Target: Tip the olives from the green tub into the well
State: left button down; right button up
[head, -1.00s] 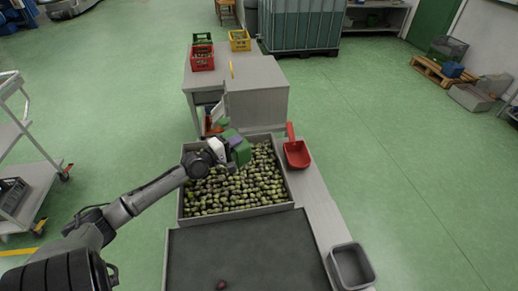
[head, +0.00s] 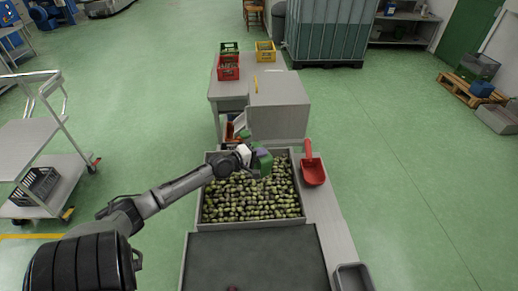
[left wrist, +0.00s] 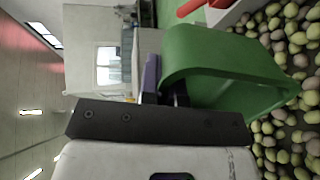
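The green tub (head: 263,163) is held over the far part of the well (head: 207,190), a grey-walled bin full of green and dark olives (head: 250,198). My left gripper (head: 251,157) is shut on the tub's edge. In the left wrist view the tub (left wrist: 225,65) lies on its side relative to the room, with olives (left wrist: 285,130) below and beyond it. No olives show on the tub's visible faces; whether any are inside I cannot tell. A purple part (left wrist: 150,75) shows beside the grip. My right gripper is not in view.
A red scoop (head: 313,173) lies on the ledge right of the well. A dark belt (head: 255,258) is in front, with a grey bin (head: 353,278) at its right. A grey box (head: 279,108) and crates (head: 228,68) stand behind. A trolley (head: 40,150) is at left.

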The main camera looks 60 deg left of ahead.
pick_arm(q)
jog(key=shift+w+a+r+g+p, duration=0.15)
jog(key=shift+w+g+p, duration=0.85)
jog(key=shift+p, duration=1.4)
jog(key=shift+w+r+g+p, duration=0.15)
jog(key=shift+w+g+p, duration=0.45)
jog(key=shift+g+p, duration=1.25)
notch_tip(320, 180, down, 8)
jog(key=w+r+g+h+b, duration=0.1)
jog(key=w+g+b, duration=0.3)
jog(key=g, duration=0.7)
jog(key=shift+t, duration=0.35)
jog(key=shift+s+r+p, duration=0.25)
jog(key=shift+r+p, duration=0.55)
jog(key=shift+p, duration=0.1)
jog(key=shift+s+r+p, duration=0.3)
jog(key=shift+r+p, duration=0.45)
jog(key=shift+p, duration=0.2)
jog(key=shift+s+r+p, duration=0.25)
jog(key=shift+r+p, duration=0.55)
jog(key=shift+p, duration=0.1)
